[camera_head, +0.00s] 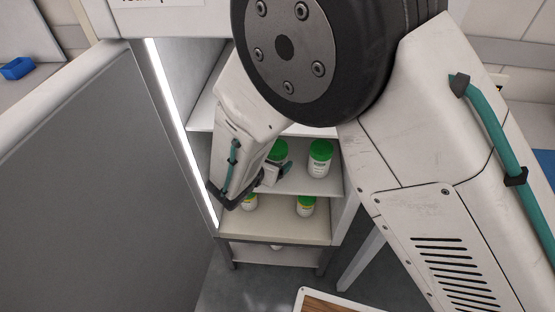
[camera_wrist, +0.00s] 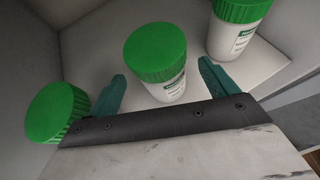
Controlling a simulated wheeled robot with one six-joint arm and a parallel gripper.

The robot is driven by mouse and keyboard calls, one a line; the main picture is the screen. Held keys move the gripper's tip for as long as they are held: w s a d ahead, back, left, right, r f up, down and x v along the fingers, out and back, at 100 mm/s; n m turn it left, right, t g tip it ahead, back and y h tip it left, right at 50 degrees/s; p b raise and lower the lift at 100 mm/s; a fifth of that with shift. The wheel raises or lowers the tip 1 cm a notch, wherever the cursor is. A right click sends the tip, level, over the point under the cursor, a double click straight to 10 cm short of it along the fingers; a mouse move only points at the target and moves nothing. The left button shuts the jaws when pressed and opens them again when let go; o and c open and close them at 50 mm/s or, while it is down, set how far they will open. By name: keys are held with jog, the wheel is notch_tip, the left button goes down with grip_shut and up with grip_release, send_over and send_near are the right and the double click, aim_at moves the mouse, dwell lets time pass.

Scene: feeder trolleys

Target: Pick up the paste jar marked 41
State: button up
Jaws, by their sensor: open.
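Three white jars with green lids stand on a shelf in the wrist view: a middle jar (camera_wrist: 157,62), a right jar (camera_wrist: 235,28) and a left jar (camera_wrist: 57,112), of which mostly the lid shows. Their labels are too small to read, so I cannot tell which is marked 41. My gripper (camera_wrist: 164,84) is open and empty, its teal fingers on either side of the middle jar's front. In the head view a right green-lidded jar (camera_head: 320,159) is clear; another (camera_head: 278,151) is partly hidden by my arm and gripper.
The jars are in a lit cabinet with a middle shelf (camera_head: 320,186). A large grey door or panel (camera_head: 90,190) stands at left. The cabinet's walls are close around my gripper.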

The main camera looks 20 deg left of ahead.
jog(key=x, duration=0.4)
jog(key=c, duration=1.3)
